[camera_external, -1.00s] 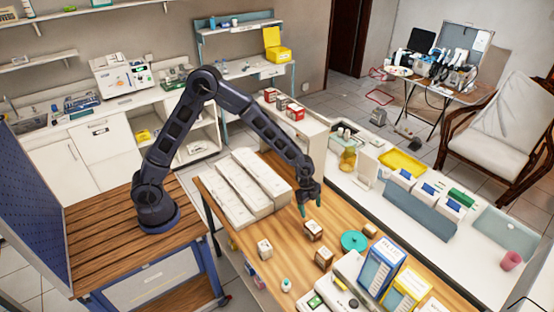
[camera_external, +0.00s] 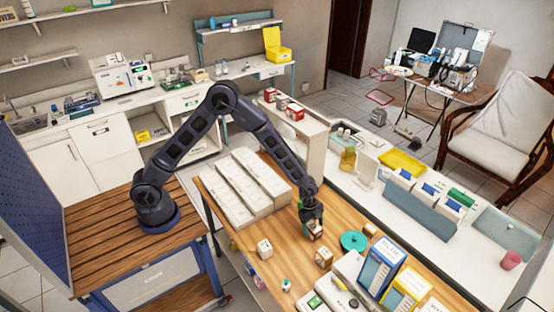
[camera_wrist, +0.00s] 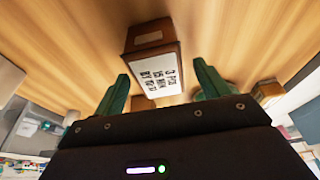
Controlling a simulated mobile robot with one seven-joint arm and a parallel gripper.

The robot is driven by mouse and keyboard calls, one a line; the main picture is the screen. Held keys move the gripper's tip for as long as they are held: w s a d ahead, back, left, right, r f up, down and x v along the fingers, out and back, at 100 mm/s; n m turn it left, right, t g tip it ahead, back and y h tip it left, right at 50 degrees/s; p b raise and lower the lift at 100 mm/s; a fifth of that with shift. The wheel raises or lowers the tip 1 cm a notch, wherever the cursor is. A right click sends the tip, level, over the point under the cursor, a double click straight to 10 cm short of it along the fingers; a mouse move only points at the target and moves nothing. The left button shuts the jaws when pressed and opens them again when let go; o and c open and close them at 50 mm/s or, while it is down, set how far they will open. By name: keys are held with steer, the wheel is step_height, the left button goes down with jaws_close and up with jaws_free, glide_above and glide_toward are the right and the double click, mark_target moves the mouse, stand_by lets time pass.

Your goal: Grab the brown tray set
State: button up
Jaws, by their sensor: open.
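A small brown box with a white printed label, seemingly the brown tray set (camera_external: 318,231), stands on the wooden table. My gripper (camera_external: 311,222) is low over it and partly hides it in the external view. In the wrist view the brown box (camera_wrist: 151,36) lies ahead, in line with the space between the green fingertips of my gripper (camera_wrist: 161,72). The fingers are open, with a gap on each side of the box. Whether the fingertips reach past its near face is hard to tell.
A teal disc (camera_external: 354,241) lies to the right. Long white boxes (camera_external: 245,185) lie behind left. Blue (camera_external: 377,268) and yellow (camera_external: 404,289) cartons stand front right.

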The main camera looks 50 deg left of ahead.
steer(key=shift+x, duration=1.4)
steer(key=c, duration=1.2)
